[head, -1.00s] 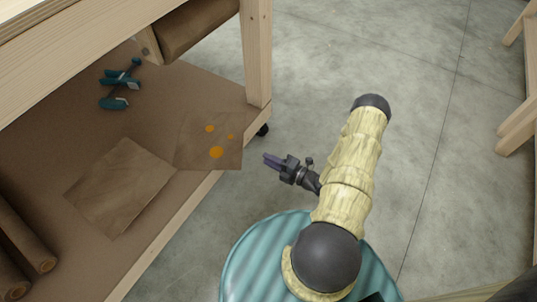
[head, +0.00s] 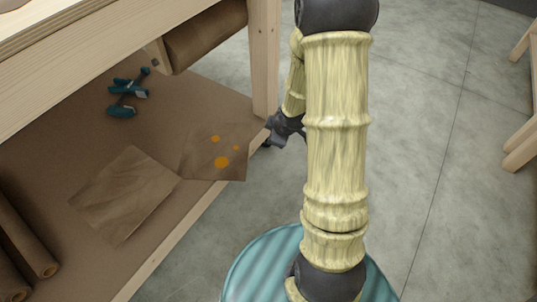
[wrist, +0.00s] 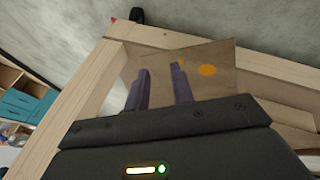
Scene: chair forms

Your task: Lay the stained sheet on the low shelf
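The stained sheet (head: 207,160), brown with several orange spots, lies on the low shelf (head: 185,100) by the front post. Its right part reaches the shelf's front edge. The sheet also shows in the wrist view (wrist: 215,53), beyond my fingers. My gripper (head: 271,128) is at the foot of the post, close to the sheet's right edge; my arm partly hides it. In the wrist view my gripper (wrist: 160,68) has its two fingers apart, with nothing seen held between them. I cannot tell whether a finger touches the sheet.
A plain brown sheet (head: 125,195) lies left of the stained one, at its corner. Teal tools (head: 125,95) lie further back. Brown rolls (head: 25,240) lie at the left. The wooden post (head: 264,60) stands beside my gripper. The concrete floor at the right is open.

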